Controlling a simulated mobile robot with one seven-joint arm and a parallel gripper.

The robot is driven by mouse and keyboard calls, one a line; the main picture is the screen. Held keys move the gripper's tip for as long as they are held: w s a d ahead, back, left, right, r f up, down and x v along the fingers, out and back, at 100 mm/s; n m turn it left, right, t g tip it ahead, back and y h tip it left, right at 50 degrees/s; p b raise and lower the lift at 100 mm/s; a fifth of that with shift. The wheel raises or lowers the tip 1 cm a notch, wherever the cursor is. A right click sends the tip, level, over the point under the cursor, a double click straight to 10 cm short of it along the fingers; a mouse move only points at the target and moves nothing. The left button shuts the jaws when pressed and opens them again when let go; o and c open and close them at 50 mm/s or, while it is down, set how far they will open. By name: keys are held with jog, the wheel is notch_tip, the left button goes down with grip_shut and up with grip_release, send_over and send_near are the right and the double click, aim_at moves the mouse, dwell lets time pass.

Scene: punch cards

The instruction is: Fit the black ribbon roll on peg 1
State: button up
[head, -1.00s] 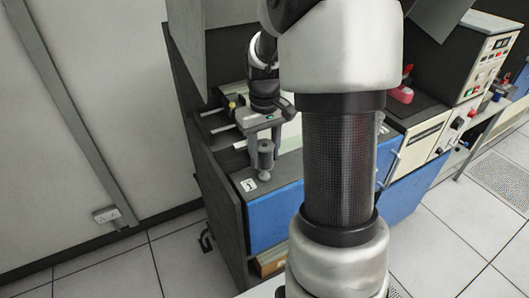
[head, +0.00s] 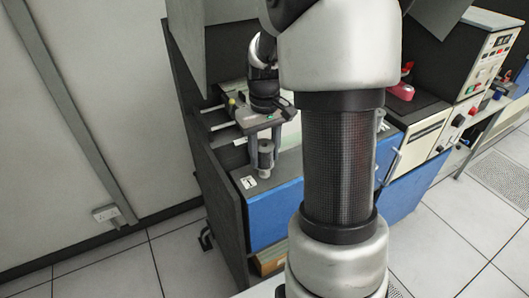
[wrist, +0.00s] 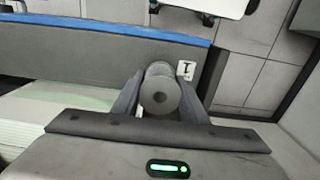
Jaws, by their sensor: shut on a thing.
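The black ribbon roll (wrist: 160,94) shows as a dark grey cylinder with a round spot in the middle of its end. It is between the two fingers of my gripper (wrist: 161,84) in the wrist view. In the head view my gripper (head: 265,158) points down with its jaws shut on the roll (head: 266,152), near the front left corner of the dark bench top. A short grey round piece (head: 265,172) shows directly under the roll. I cannot tell whether it is peg 1, or whether the roll is around a peg. A white label marked 1 (head: 248,182) lies beside it; it also shows in the wrist view (wrist: 187,70).
The bench has a blue front (head: 275,215) and a dark side panel at its left. Pale rails and a light panel lie behind the gripper. A red object (head: 402,91) and control cabinets stand at right. My arm hides the middle of the head view.

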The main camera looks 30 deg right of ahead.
aim_at(265, 161)
jog(key=shift+f+b, duration=1)
jog(key=shift+f, duration=0.55)
dwell(0.4)
jog(key=o, duration=1.2)
